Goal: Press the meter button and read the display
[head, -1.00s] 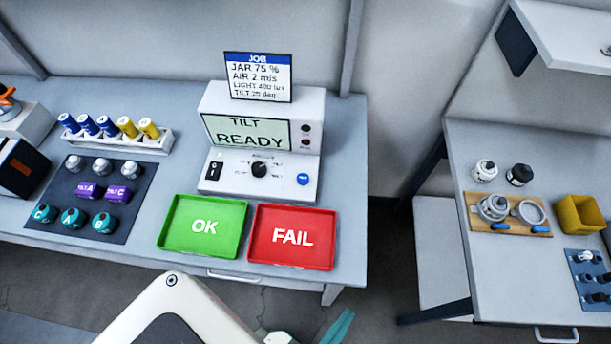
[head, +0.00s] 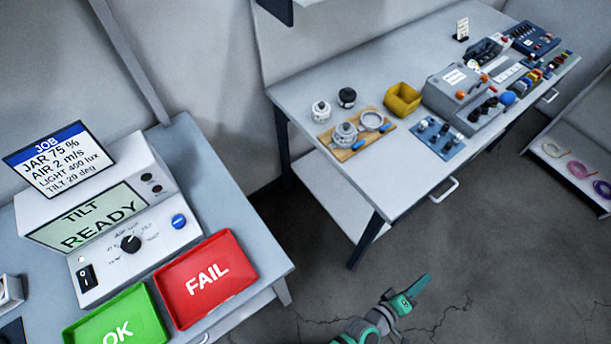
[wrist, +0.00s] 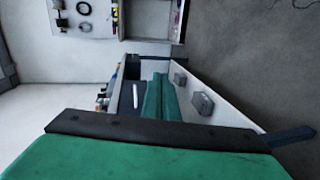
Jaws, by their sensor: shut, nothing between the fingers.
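The meter (head: 110,230) is a white box on the left table in the head view. Its display (head: 92,218) reads "TILT READY". A round blue button (head: 179,221) sits at the right of its front panel, with a black knob (head: 130,243) and a black rocker switch (head: 87,278) to the left. A job card (head: 60,158) on top reads JAR 75 %, AIR 2 m/s, LIGHT 400 lux, TILT 20 deg. My gripper (head: 420,287) is shut and empty, over the floor to the right of the meter, well apart from it. Its green fingers also show in the wrist view (wrist: 160,97).
A red FAIL tray (head: 240,288) and a green OK tray (head: 150,312) lie in front of the meter. A second table (head: 300,95) at the right holds jars, a yellow bin (head: 403,99) and a grey device (head: 458,84). Open floor (head: 320,285) lies between the tables.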

